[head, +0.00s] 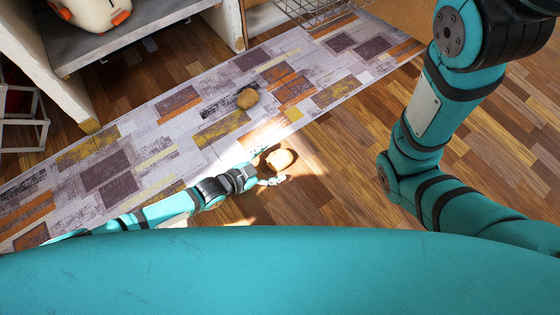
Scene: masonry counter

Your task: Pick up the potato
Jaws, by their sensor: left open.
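A brown, roundish potato-like thing (247,98) lies on the patchwork rug. A second, paler tan, rounded thing (280,160), brightly lit, is just beyond my left gripper over the wood floor by the rug's edge. I cannot tell for sure which of the two is the potato. My left gripper (268,167) reaches in low from the left, open, its fingertips pointing at the paler thing and close to it. Whether they touch it is unclear. My right arm fills the right side, but its gripper is out of view.
The patchwork rug (150,140) runs diagonally across the wood floor (335,155). A white shelf unit (150,30) with an orange and white item (98,10) stands at upper left. A wire basket (315,10) is at the top. A white frame (22,122) stands at the left edge.

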